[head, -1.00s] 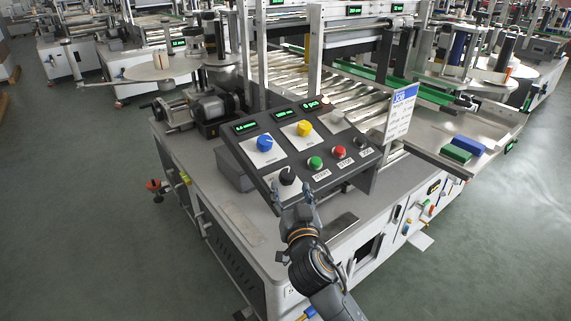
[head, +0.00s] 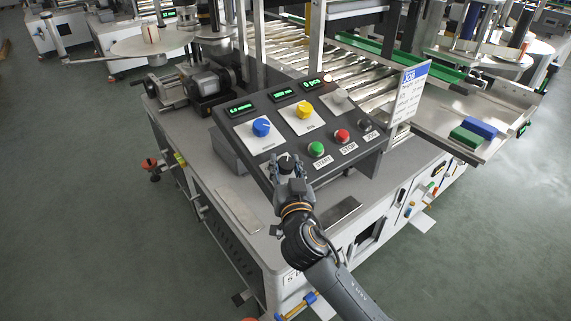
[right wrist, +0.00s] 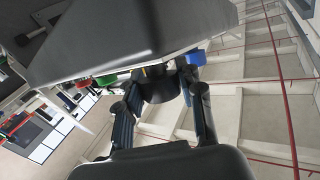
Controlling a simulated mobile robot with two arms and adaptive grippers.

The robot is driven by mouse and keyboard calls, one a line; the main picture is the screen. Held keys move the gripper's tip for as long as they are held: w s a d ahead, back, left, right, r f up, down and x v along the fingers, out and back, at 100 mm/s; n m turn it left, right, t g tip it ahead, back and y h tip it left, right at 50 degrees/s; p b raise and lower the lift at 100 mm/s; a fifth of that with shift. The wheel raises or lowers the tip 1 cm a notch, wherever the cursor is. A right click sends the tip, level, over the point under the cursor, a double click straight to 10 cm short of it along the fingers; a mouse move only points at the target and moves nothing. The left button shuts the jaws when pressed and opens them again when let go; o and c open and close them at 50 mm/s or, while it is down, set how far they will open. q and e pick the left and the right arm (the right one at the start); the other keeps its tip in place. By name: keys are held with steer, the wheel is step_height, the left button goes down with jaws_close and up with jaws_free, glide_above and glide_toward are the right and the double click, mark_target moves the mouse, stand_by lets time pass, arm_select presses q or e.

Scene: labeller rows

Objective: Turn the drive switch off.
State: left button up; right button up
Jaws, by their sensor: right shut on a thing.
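The black drive switch (head: 286,160) is a rotary knob on a light plate at the lower left of the dark sloped control panel (head: 246,160). My right gripper (head: 287,167) is at this knob, with a finger on each side of it, shut on it. In the right wrist view the black knob (right wrist: 158,86) shows between the two fingers, under the panel's dark edge. The knob's label and pointer are mostly hidden by the gripper in the head view. My left gripper is not in view.
Close by on the panel are a blue knob (head: 261,127), a yellow knob (head: 304,110), a green START button (head: 317,149) and a red STOP button (head: 342,136). A job sign (head: 409,92) stands at the panel's right.

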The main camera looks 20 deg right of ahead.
steer(key=shift+c, duration=1.4)
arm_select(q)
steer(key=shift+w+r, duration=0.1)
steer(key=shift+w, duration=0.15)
